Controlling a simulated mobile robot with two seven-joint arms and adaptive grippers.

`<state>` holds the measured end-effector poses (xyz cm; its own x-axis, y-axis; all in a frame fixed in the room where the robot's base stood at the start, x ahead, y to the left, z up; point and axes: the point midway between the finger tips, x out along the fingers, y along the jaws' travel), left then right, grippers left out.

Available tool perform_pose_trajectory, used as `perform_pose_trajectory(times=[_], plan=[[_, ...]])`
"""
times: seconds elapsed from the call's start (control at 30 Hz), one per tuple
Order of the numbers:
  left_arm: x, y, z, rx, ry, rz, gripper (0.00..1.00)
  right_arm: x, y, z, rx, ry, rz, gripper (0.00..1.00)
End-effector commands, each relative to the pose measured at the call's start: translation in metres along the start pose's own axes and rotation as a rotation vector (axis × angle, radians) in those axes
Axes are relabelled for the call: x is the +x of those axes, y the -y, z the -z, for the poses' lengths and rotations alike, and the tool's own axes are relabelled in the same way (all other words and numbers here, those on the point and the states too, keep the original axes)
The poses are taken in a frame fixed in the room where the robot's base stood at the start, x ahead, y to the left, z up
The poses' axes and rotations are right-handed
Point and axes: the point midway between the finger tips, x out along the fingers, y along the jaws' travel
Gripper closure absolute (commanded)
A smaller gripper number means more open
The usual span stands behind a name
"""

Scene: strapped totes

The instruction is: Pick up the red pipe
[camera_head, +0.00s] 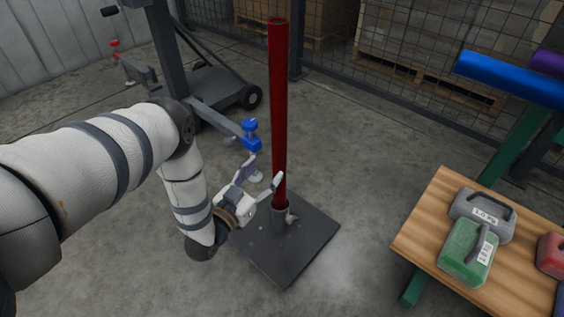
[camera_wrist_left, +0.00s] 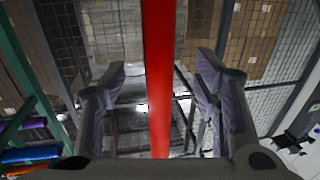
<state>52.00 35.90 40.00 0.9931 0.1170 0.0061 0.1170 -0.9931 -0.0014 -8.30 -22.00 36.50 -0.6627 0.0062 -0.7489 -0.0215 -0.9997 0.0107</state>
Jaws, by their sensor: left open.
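The red pipe (camera_head: 278,110) stands upright in a short dark socket on a flat dark base plate (camera_head: 303,243) on the floor. My left gripper (camera_head: 266,178) is open at the pipe's lower part, just above the socket. In the left wrist view the red pipe (camera_wrist_left: 158,80) runs down the middle of the picture, between the two spread fingers of the left gripper (camera_wrist_left: 160,95), with a gap on each side. Whether the pipe is fully between the fingertips in depth I cannot tell. My right gripper is not in view.
A wooden bench (camera_head: 430,225) at the right holds a grey weight (camera_head: 482,212), a green weight (camera_head: 467,254) and a red one (camera_head: 552,255). A blue pipe (camera_head: 510,80) lies on a green rack behind. A wheeled grey stand (camera_head: 205,90) is behind left; wire fence at the back.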

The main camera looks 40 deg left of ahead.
Motion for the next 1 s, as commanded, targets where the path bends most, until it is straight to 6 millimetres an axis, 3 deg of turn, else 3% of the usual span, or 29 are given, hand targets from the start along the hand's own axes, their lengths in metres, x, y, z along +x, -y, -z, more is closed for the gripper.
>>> perform_pose_trajectory(times=[0.4,0.7,0.93,0.97,1.0], plan=[[0.070,-0.001,-0.010,0.000,0.005,0.001,0.44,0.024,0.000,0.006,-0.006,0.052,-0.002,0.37],[0.080,-0.001,-0.006,-0.001,0.005,0.001,0.44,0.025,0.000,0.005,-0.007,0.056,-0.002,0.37],[0.080,-0.002,-0.006,-0.001,0.006,0.001,0.94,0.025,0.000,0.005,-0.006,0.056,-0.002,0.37],[0.080,-0.002,-0.006,-0.001,0.006,0.001,1.00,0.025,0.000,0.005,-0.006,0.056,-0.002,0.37],[0.080,-0.002,-0.006,-0.001,0.006,0.001,1.00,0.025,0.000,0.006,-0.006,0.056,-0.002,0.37]])
